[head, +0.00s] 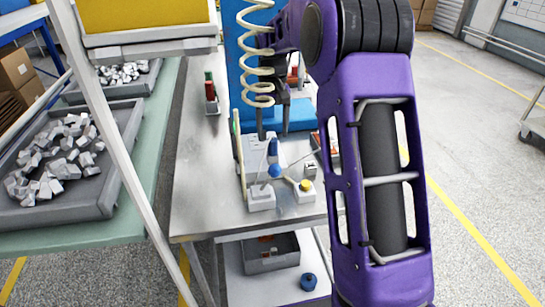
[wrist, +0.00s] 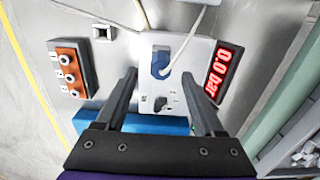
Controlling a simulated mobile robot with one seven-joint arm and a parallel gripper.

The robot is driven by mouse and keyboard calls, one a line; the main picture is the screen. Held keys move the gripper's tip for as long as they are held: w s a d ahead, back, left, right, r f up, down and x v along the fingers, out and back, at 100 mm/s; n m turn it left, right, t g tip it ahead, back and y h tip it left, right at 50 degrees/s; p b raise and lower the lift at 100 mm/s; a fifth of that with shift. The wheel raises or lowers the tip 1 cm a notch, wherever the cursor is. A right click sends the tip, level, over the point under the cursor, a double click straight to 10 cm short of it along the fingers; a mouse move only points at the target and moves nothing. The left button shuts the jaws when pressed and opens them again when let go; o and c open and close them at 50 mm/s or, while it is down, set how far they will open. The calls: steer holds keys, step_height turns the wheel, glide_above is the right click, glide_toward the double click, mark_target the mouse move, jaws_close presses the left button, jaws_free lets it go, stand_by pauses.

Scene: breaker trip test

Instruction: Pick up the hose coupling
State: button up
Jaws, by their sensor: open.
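A blue rounded piece with a pale hose at it, which looks like the hose coupling, sits at a white panel (wrist: 182,108). The coupling (wrist: 160,64) shows in the wrist view between my fingertips and beyond them. In the head view a blue piece (head: 273,150) stands near the white unit on the bench, probably the same one. My gripper (wrist: 159,75) is open and points down toward it, its dark fingers apart on either side. In the head view my gripper (head: 273,132) is partly hidden by the coiled hose and my arm. Whether the fingers touch anything cannot be told.
A red display (wrist: 223,70) reads 0.0 bar. An orange block with three knobs (wrist: 68,68) lies left in the wrist view. A coiled hose (head: 258,60) hangs above the metal bench (head: 198,190). The bench's left part is mostly clear. A grey bin (head: 268,266) sits below.

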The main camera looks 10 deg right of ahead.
mark_target(273, 139)
step_height(273, 139, down, 4)
steer(key=shift+s+f, duration=0.1)
jaws_close()
stand_by(0.4)
